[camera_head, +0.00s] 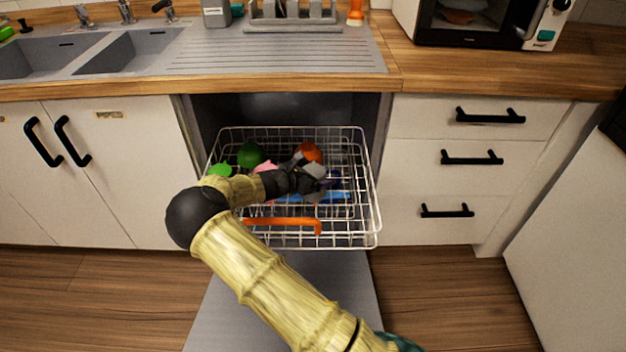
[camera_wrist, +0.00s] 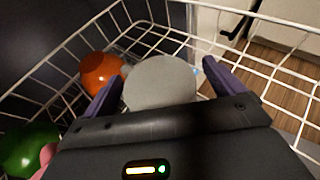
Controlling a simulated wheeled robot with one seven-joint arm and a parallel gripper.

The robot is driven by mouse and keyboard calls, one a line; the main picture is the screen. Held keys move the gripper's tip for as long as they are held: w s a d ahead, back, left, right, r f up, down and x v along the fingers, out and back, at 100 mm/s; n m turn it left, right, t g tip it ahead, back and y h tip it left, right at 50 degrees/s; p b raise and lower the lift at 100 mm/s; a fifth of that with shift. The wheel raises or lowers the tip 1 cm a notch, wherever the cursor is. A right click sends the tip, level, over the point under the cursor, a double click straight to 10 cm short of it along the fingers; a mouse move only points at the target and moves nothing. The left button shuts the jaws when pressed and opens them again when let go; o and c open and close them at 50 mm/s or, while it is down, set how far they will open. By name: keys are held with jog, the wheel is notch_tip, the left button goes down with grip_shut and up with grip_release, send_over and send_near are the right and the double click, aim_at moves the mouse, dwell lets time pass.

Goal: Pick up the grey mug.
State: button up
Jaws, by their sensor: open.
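The grey mug (camera_wrist: 160,84) shows in the wrist view as a pale grey rounded shape inside the white wire dish rack (camera_head: 371,200). My gripper (camera_wrist: 158,80) is open, with one dark purple finger to the left of the mug and one to its right. The mug lies between the fingers; whether they touch it I cannot tell. In the head view my gripper (camera_head: 318,172) is over the rack, and a grey shape at its tip is partly hidden by it.
An orange item (camera_wrist: 100,70) and a green item (camera_wrist: 30,148) lie to the left of my gripper in the wrist view. Blue, pink and orange items also lie in the rack. The rack's wire walls surround the gripper. The open dishwasher door (camera_head: 235,310) is below.

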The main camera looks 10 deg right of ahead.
jog(key=c, duration=1.2)
jog(key=shift+r, duration=0.15)
jog(key=shift+c, duration=0.2)
notch_tip(320, 180, up, 10)
jog(key=p, duration=0.3)
